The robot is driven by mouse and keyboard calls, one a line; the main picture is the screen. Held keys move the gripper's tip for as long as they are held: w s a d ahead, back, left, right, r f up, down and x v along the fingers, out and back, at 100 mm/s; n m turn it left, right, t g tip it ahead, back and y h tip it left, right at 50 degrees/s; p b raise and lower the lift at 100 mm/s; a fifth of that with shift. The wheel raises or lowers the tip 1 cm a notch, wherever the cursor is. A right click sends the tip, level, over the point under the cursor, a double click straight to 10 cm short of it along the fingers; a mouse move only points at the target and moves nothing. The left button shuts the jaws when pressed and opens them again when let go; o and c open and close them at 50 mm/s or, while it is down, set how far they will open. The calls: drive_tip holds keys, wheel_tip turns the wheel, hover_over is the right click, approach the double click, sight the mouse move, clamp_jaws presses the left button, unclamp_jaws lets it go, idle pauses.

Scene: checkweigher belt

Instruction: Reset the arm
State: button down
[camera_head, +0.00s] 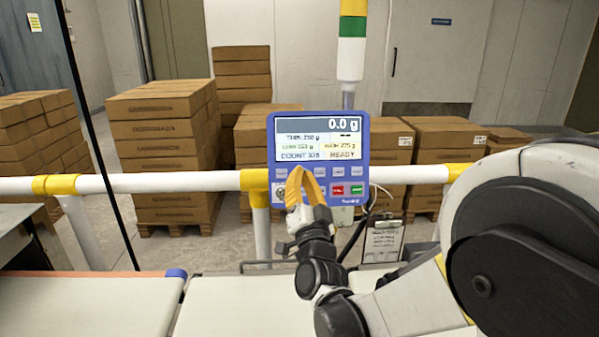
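My gripper (307,184) is raised in front of the lower part of the blue checkweigher panel (274,150). Its yellow-orange fingers point up and lean together, with the tips meeting or nearly so. Nothing shows between them. I cannot tell whether the fingertips touch the panel. They hide some of its left-hand keys. The panel's screen (318,138) reads 0.0 g and READY. My arm reaches in from the right side of the picture, with its wrist bent upward.
A white and yellow guard rail (150,182) runs behind the belt (235,305). A light tower (351,50) stands above the panel. A clipboard (382,242) hangs right of it. Stacked cartons (160,130) stand beyond the rail. The visible belt surface is empty.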

drive_tip(key=s+d+f+n+g, duration=0.2)
drive_tip(key=s+d+f+g, duration=0.2)
drive_tip(key=s, duration=0.6)
drive_tip(key=s+d+f+n+g+h, duration=0.1)
drive_tip(key=s+d+f+g, duration=0.4)
drive_tip(key=s, duration=0.5)
drive_tip(key=s+d+f+n+g+h, duration=0.1)
drive_tip(key=s+d+f+n+g, duration=0.2)
drive_tip(key=s, duration=0.7)
wheel_tip(320, 180, down, 4)
drive_tip(key=d+g, duration=0.2)
drive_tip(key=g, duration=0.1)
drive_tip(key=shift+d+r+n, duration=0.15)
drive_tip(key=shift+r+n, duration=0.05)
drive_tip(key=shift+n, duration=0.2)
drive_tip(key=shift+w, duration=0.1)
drive_tip(key=shift+d, duration=0.1)
idle(0.6)
